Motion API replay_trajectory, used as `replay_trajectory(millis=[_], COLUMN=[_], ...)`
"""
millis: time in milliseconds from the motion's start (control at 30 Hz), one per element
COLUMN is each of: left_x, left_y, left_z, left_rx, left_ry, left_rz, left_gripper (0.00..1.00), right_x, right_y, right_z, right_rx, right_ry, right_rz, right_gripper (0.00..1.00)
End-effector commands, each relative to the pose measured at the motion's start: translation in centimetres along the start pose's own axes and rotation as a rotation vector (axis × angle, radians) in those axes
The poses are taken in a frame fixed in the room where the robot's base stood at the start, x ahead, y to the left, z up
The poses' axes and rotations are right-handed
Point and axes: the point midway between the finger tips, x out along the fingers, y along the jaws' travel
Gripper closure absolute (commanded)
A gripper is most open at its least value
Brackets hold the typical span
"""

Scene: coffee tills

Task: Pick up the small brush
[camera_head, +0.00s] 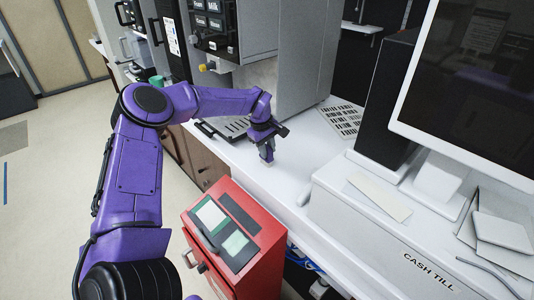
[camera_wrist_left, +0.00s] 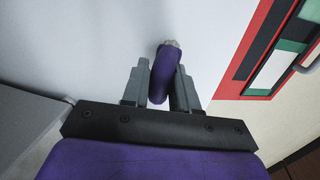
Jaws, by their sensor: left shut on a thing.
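The small brush (camera_wrist_left: 163,72) has a purple handle and a pale tip in the left wrist view. My left gripper (camera_wrist_left: 160,90) is shut on it, with one grey finger on each side of the handle. In the head view my left gripper (camera_head: 267,149) points down at the white counter (camera_head: 290,170), close to its left edge. There the brush is mostly hidden by the fingers. I cannot tell whether its tip touches the counter. My right gripper is not in view.
A red cabinet (camera_head: 264,262) with a panel on top stands in front of the counter. A coffee machine (camera_head: 220,28) with a drip tray (camera_head: 226,127) is behind my gripper. A till with a large screen (camera_head: 470,75) fills the right. The counter around the gripper is clear.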

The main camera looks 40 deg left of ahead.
Motion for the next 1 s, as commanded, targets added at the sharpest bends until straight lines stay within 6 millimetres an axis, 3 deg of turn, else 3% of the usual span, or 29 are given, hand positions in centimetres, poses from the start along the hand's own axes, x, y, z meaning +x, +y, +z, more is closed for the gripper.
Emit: replay_trajectory(millis=[167,267,467,600,800,1000], left_x=[-1.3,-3.3,-9.3,-11.6,-13.9,-14.6], left_y=[0.3,0.6,-1.4,-3.8,-6.0,-6.7], left_z=[0.0,0.1,3.6,6.7,9.7,10.4], left_rx=[-0.001,0.0,0.003,0.005,0.005,-0.001], left_ry=[-0.001,-0.001,-0.002,-0.002,-0.007,-0.001], left_rz=[0.005,0.007,0.011,0.008,0.0,0.001], left_gripper=[1.0,1.0,1.0,1.0,1.0,1.0], right_x=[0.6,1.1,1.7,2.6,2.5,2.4], right_y=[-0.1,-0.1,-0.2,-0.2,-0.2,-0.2], right_z=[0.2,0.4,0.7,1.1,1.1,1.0], right_rx=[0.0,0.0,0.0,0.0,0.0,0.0], right_ry=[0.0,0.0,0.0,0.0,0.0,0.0], right_rz=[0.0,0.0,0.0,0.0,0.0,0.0], right_gripper=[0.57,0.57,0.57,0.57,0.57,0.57])
